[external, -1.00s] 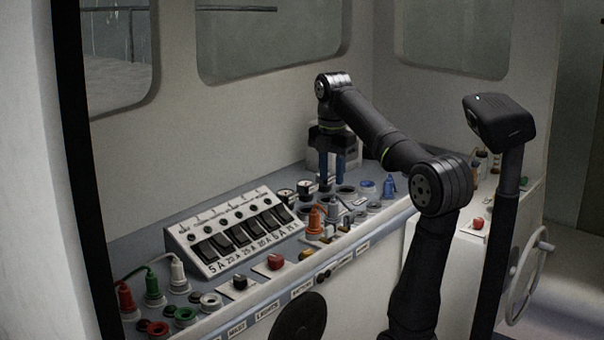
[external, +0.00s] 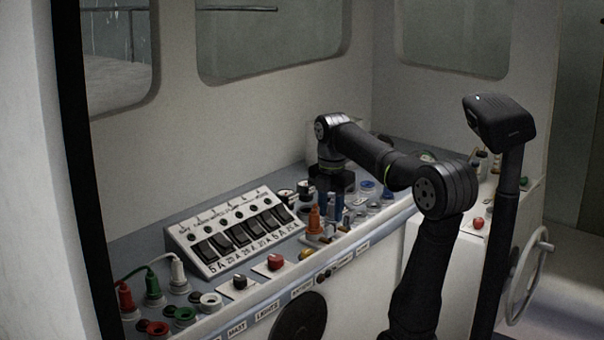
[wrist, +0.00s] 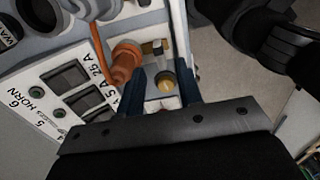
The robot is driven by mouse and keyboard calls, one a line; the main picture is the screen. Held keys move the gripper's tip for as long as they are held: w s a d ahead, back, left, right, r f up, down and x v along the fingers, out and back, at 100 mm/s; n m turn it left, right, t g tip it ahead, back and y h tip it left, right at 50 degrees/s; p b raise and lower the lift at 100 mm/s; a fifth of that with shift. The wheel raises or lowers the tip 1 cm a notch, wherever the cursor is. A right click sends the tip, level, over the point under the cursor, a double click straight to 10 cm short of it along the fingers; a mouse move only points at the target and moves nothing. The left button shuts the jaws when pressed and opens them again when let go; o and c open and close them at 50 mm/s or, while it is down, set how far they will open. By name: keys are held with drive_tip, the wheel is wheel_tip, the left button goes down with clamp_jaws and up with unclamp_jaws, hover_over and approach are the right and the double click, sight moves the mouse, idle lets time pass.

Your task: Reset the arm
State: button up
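My gripper (external: 331,204) points down over the console with its two blue fingers apart. In the wrist view the gripper (wrist: 160,90) has a clear gap between the fingers, and nothing is visibly clamped. A brass-coloured round part (wrist: 166,82) with a pale stem shows beyond and between the fingertips. An orange plug (external: 314,219) stands just left of the fingers; it also shows in the wrist view (wrist: 126,62) with an orange cable. How far the fingertips are above the console surface cannot be told.
A breaker switch panel (external: 232,234) stands left of my gripper. Red (external: 124,298), green (external: 153,286) and white (external: 178,272) plugs are at the far left. A blue plug (external: 387,191) is to the right. A red button (external: 275,261) sits at the front. Space above the console is clear.

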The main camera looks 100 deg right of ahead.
sight(331, 226)
wheel_tip(331, 226, down, 4)
drive_tip(key=shift+r, duration=0.15)
drive_tip(key=shift+f+m, duration=0.3)
drive_tip(key=m, duration=0.4)
drive_tip(key=shift+m, duration=0.3)
drive_tip(key=m, duration=0.5)
drive_tip(key=shift+r, duration=0.1)
drive_tip(key=m, duration=0.7)
drive_tip(key=shift+m, duration=0.3)
